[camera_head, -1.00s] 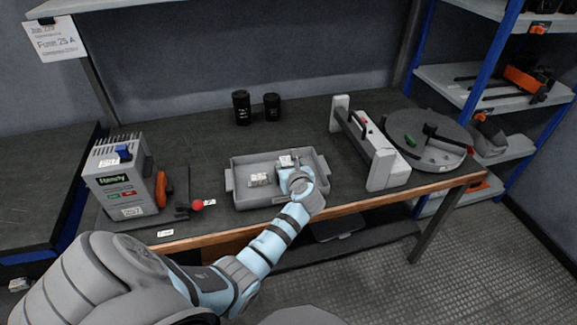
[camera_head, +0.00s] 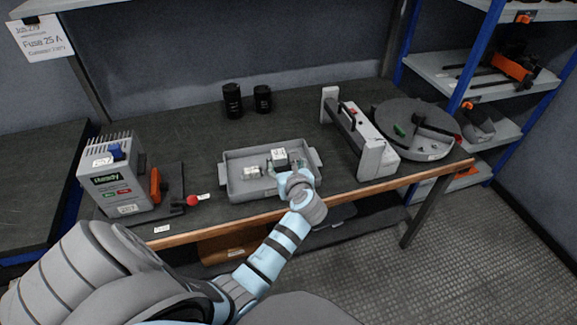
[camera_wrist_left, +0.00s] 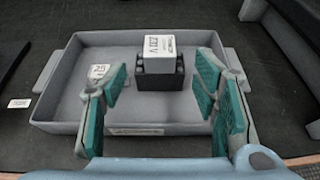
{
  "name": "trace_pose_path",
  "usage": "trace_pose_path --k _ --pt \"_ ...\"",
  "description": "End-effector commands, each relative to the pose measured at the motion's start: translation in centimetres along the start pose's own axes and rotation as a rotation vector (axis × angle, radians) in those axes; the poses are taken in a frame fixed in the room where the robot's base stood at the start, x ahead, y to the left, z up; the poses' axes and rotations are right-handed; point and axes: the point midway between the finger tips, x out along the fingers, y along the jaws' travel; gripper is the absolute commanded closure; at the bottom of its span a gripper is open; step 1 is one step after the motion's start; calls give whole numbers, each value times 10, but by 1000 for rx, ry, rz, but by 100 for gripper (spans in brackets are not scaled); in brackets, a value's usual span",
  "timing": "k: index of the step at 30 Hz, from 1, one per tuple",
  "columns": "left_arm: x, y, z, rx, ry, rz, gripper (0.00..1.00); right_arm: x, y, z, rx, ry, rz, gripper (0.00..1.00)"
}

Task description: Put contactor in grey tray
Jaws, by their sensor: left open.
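The grey tray (camera_head: 238,192) is near the front edge of the workbench; its rim also shows in the left wrist view (camera_wrist_left: 60,62). The contactor (camera_head: 279,155), a block with a white top and black lower body, stands upright inside the tray towards the right. In the left wrist view the contactor (camera_wrist_left: 160,68) shows a "230 V" label. My left gripper (camera_wrist_left: 161,85) is open over the tray's near side, one finger on each side of the contactor with visible gaps. My right gripper is not in view.
A small white part marked 25 (camera_head: 253,172) lies in the tray's left part. A grey device with a screen (camera_head: 112,180) stands left, a grey stand with a bar (camera_head: 372,150) right. A round grey bin (camera_head: 415,125) and two black cylinders (camera_head: 233,100) are further back.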

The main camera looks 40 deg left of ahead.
Motion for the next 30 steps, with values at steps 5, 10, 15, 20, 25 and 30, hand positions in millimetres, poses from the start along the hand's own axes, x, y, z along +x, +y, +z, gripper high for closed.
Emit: trace_pose_path --k 5,10,15,20,25,30 --pt "-43 -1 2 -3 4 -1 45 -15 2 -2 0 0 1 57" --pt "-54 0 0 -1 1 1 45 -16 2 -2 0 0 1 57" --pt "-54 0 0 -1 0 1 45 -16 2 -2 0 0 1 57" --pt "-55 -8 -8 -204 26 -89 45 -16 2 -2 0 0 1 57" --pt "-74 -39 -41 -975 269 -354 45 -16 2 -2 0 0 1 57" --pt "-74 -9 -208 -1479 700 -95 45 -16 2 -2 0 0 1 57"
